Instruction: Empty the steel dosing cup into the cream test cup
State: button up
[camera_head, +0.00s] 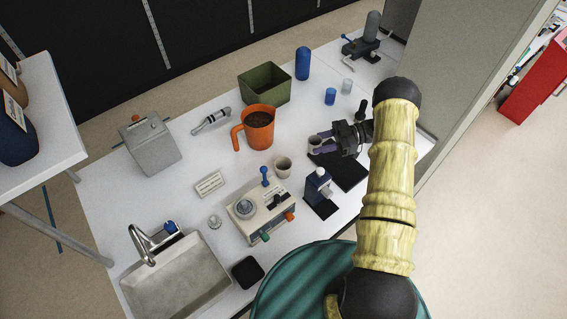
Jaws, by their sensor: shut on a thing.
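My gripper (320,143) is at the right of the counter, reaching in from the right. Its purple fingers are shut on a small grey cup (314,145), which looks like the steel dosing cup. The cup looks roughly upright, with its mouth facing up; its contents are too small to make out. The cream test cup (283,169) stands on the white counter, left of and nearer than the held cup, and apart from it. Its inside looks dark. The fingers partly hide the held cup's right side.
A cream machine (262,214) with knobs stands just nearer than the cream cup. An orange jug (258,129) stands behind it. A navy device (317,186) stands at its right. A black mat (349,173) lies under my gripper. A sink (175,285) is at near left.

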jog(key=shift+a+f+h, duration=0.3)
jog(key=shift+f, duration=0.55)
jog(key=shift+a+f+h, duration=0.25)
jog(key=shift+f+h, duration=0.05)
jog(key=shift+f, duration=0.55)
jog(key=shift+s+a+f+t+h+p, duration=0.15)
jog(key=shift+a+f+t+h+p, duration=0.15)
jog(key=shift+a+f+h+p, duration=0.6)
jog(key=a+h+p, duration=0.1)
jog(key=p, duration=0.1)
jog(key=a+h+p, duration=0.1)
jog(key=p, duration=0.1)
jog(key=r+h+p, duration=0.1)
jog(key=p, duration=0.1)
jog(key=shift+s+a+r, duration=0.1)
jog(key=shift+s+a, duration=0.15)
jog(key=shift+a, duration=0.15)
jog(key=h+p, duration=0.3)
jog(key=shift+s+a+r+t, duration=0.1)
jog(key=shift+a+r+t, duration=0.25)
jog(key=shift+a+t, duration=0.05)
jog(key=shift+h, duration=0.5)
jog(key=shift+a+r+t+h+p, duration=0.15)
jog(key=shift+a+r+h+p, duration=0.1)
jog(key=shift+h+p, duration=0.4)
jog(key=shift+a+r+t+h+p, duration=0.15)
jog(key=shift+r+h+p, duration=0.15)
jog(key=shift+h, duration=0.65)
